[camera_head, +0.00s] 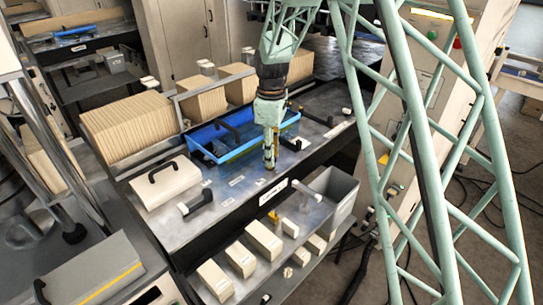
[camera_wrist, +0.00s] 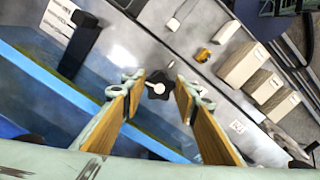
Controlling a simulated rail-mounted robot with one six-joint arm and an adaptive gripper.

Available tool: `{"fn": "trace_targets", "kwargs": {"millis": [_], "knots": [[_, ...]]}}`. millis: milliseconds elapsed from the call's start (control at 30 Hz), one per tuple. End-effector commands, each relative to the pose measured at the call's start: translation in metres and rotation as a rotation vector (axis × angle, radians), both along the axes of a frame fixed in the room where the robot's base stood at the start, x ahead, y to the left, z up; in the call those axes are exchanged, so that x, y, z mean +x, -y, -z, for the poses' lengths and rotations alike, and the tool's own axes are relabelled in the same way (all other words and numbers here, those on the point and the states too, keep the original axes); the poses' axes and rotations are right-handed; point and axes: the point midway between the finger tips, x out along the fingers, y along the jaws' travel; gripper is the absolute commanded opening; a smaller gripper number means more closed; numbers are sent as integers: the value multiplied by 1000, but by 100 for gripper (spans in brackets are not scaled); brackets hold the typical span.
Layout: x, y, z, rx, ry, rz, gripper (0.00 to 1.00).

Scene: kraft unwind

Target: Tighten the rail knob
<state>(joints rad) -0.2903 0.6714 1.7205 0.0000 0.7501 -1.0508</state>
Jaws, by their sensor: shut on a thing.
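The rail knob (camera_wrist: 157,86) is a dark, lobed knob with a pale centre, seen between my fingertips in the wrist view. My gripper (camera_wrist: 160,79) has tan-padded fingers on either side of it and is shut on it. In the head view, my gripper (camera_head: 270,163) points straight down at the grey table, just right of the blue tray. Its fingers hide the knob there.
The blue tray (camera_head: 206,158) lies close left of my gripper. A beige block with a black handle (camera_head: 165,183) and a black-handled tool (camera_head: 195,202) lie nearer the front left. Beige blocks (camera_head: 263,239) and a grey bin (camera_head: 341,192) sit on a lower shelf.

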Motion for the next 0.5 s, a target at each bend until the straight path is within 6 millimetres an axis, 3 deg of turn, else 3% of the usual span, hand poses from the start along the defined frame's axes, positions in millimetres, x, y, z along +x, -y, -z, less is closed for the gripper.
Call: {"fn": "trace_targets", "kwargs": {"millis": [500], "knots": [[-2, -1, -1, 1, 1, 379, 17]]}}
